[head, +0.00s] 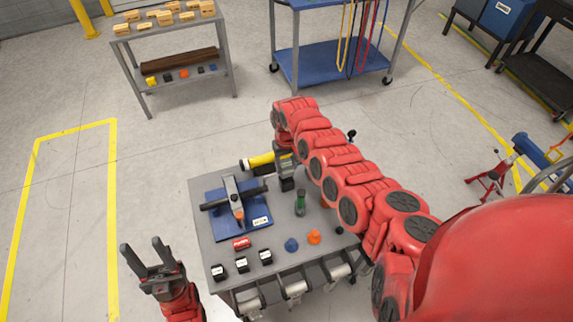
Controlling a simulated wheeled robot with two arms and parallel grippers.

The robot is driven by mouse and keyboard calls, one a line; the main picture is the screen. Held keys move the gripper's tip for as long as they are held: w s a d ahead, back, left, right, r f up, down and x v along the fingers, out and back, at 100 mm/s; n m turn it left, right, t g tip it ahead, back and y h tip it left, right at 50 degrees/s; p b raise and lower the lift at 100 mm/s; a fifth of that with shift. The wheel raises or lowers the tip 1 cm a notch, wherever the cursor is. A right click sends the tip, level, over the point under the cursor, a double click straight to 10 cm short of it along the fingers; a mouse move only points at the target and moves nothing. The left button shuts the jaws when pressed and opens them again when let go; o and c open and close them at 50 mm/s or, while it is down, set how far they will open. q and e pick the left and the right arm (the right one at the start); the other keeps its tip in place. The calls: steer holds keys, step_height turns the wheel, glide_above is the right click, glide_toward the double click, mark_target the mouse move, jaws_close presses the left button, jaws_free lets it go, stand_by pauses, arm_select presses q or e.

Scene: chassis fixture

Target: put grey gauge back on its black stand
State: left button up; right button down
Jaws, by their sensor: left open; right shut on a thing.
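My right gripper (287,184) hangs below the red wrist over the far part of the grey table, behind the blue fixture and to its right. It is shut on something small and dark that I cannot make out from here. I cannot tell the grey gauge for certain anywhere. Three small black stands with white labels line the table's near left edge: a left one (218,272), a middle one (242,265) and a right one (265,257). I cannot tell which is the gauge's. My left gripper (146,253) is open and empty, off the table's left side.
The blue fixture (258,219) carries a black bar and a grey orange-tipped part. A red block (241,242), blue piece (291,245), orange piece (314,237) and green bottle (300,202) stand nearby. A yellow cylinder (261,160) shows beside my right gripper.

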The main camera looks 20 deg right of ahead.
steer(key=shift+r, duration=0.1)
steer(key=shift+s+r+p, duration=0.1)
steer(key=shift+s+p, duration=0.05)
steer(key=shift+p, duration=0.6)
stand_by(0.5)
steer(key=shift+f, duration=0.3)
steer(key=shift+f+b, duration=0.8)
steer(key=shift+f, duration=0.2)
steer(key=shift+f, duration=0.2)
steer(key=shift+c, duration=0.6)
jaws_free()
steer(key=shift+s, duration=0.1)
